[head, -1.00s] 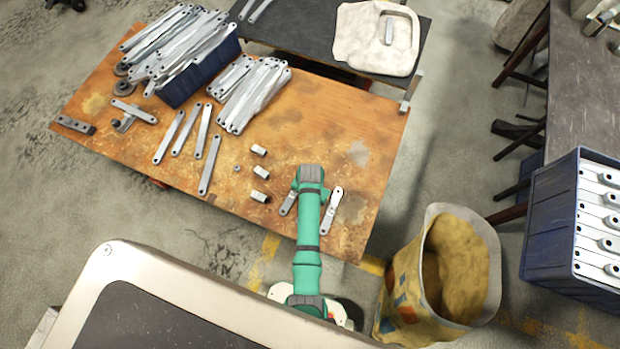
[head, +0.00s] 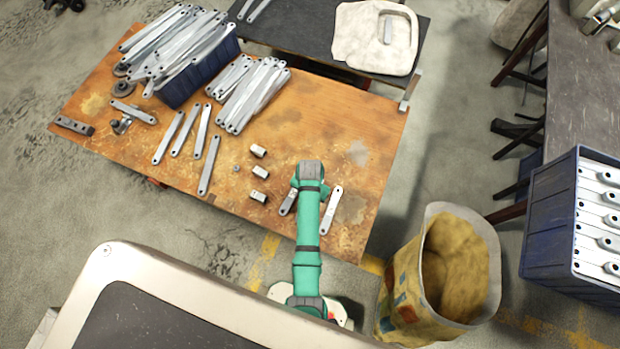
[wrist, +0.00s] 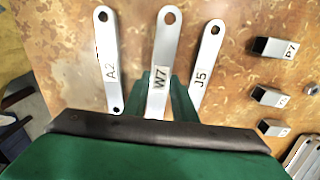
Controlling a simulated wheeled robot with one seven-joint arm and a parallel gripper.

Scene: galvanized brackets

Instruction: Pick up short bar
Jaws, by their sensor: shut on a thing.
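Three short grey metal bars with a hole near the end show in the wrist view, labelled A2 (wrist: 107,60), W7 (wrist: 167,42) and J5 (wrist: 207,62). My gripper (wrist: 160,98) has its green fingers on both sides of the W7 bar and is shut on it, near its lower part. The lower end of W7 is hidden by my gripper. In the head view my arm covers W7; the bars to its left (head: 288,203) and right (head: 331,211) lie on the wooden table (head: 310,110). Whether W7 is clear of the table is unclear.
Longer bars (head: 208,164) lie further left, and more fill a blue bin (head: 205,75). A sack (head: 410,290) stands right of the table, and a blue crate (head: 550,220) beyond it.

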